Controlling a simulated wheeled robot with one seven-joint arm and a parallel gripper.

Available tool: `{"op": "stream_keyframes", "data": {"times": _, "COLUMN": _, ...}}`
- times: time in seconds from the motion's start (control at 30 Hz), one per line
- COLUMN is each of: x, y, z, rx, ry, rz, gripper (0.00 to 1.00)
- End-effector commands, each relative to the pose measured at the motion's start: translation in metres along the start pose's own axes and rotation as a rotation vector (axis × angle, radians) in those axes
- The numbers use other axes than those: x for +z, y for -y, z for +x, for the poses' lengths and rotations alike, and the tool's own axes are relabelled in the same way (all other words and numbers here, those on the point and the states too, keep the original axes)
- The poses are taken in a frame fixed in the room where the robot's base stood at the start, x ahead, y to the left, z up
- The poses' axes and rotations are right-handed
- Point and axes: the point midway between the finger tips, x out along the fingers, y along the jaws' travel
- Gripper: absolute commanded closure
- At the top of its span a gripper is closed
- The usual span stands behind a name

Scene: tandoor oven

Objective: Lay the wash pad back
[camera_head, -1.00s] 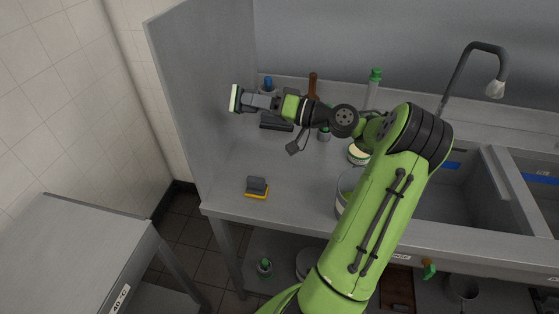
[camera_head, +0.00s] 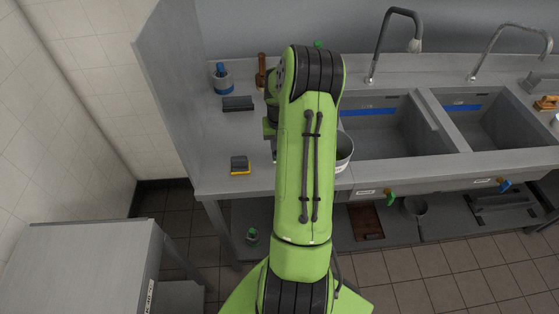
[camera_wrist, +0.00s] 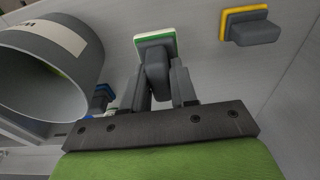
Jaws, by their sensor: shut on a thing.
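In the wrist view my gripper (camera_wrist: 160,84) is shut on the grey grip of a pad with a white and green base (camera_wrist: 156,41). The bare counter lies beyond it; I cannot tell whether the pad touches it. In the head view my own arm hides the gripper and this pad. A yellow-based pad with a grey grip (camera_wrist: 246,25) lies to the right in the wrist view. It also sits near the counter's front left in the head view (camera_head: 240,166).
A grey bucket with a pale label (camera_wrist: 50,62) is close on the left in the wrist view, with a blue-edged dark item (camera_wrist: 101,98) beside it. Sinks (camera_head: 388,128) lie to the right.

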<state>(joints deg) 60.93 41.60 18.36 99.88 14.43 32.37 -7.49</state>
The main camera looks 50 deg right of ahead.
Motion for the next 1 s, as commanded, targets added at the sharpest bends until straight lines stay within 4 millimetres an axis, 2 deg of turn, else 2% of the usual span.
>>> {"op": "stream_keyframes", "data": {"times": 0.03, "x": 0.002, "y": 0.000, "z": 0.011, "rx": -0.001, "ry": 0.003, "rz": 0.000, "gripper": 1.00}}
{"op": "stream_keyframes", "data": {"times": 0.33, "x": 0.007, "y": 0.000, "z": 0.057, "rx": -0.002, "ry": 0.000, "rz": 0.000, "gripper": 1.00}}
{"op": "stream_keyframes", "data": {"times": 0.53, "x": 0.006, "y": 0.000, "z": 0.060, "rx": -0.001, "ry": -0.005, "rz": -0.001, "gripper": 1.00}}
{"op": "stream_keyframes", "data": {"times": 0.57, "x": 0.006, "y": 0.000, "z": 0.060, "rx": -0.001, "ry": -0.004, "rz": -0.001, "gripper": 0.68}}
{"op": "stream_keyframes", "data": {"times": 0.7, "x": 0.006, "y": 0.000, "z": 0.060, "rx": -0.001, "ry": -0.004, "rz": -0.001, "gripper": 0.47}}
{"op": "stream_keyframes", "data": {"times": 1.0, "x": 0.006, "y": 0.000, "z": 0.057, "rx": -0.002, "ry": -0.005, "rz": -0.001, "gripper": 0.47}}
